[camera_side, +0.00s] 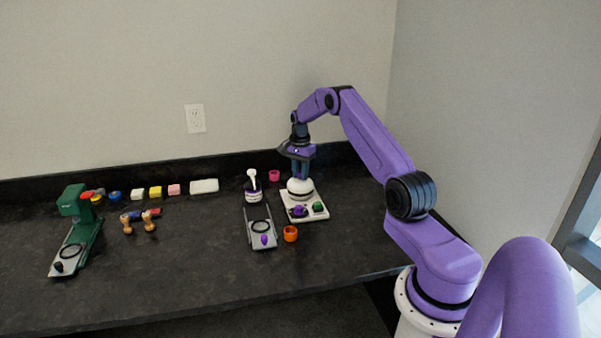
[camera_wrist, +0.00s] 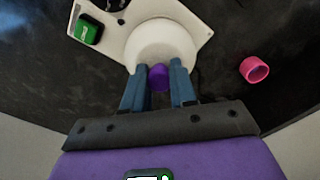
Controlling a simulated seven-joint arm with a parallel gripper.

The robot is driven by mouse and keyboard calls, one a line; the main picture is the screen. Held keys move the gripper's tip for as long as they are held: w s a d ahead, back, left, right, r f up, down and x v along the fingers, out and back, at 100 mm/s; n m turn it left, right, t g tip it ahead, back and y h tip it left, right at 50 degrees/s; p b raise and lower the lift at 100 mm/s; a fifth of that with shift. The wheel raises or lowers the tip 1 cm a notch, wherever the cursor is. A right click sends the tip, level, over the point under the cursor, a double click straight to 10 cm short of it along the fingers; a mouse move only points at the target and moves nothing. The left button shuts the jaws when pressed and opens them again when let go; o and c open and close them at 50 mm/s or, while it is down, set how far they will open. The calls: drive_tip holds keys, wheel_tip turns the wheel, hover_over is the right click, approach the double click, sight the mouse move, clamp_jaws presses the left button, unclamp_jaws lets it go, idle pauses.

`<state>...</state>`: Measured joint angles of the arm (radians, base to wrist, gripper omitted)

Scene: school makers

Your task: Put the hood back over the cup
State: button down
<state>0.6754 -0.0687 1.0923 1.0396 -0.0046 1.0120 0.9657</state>
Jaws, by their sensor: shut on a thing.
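The hood is a white dome (camera_side: 299,187) with a purple knob (camera_wrist: 159,76), seen at the back of a white base plate (camera_side: 317,217). In the wrist view the white dome (camera_wrist: 162,45) lies just beyond my fingertips. My gripper (camera_side: 300,174) points down over it, and its blue fingers (camera_wrist: 160,74) are shut on the purple knob. I cannot tell whether the hood touches the plate. No cup shows under the hood; whatever is beneath it is hidden.
A purple part (camera_side: 298,211) and a green block (camera_side: 318,206) sit at the plate's front.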

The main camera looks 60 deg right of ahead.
drive_tip(key=shift+f, duration=0.6)
idle(0.3)
drive_tip(key=c, duration=1.2)
unclamp_jaws()
drive_tip(key=shift+r, duration=5.55)
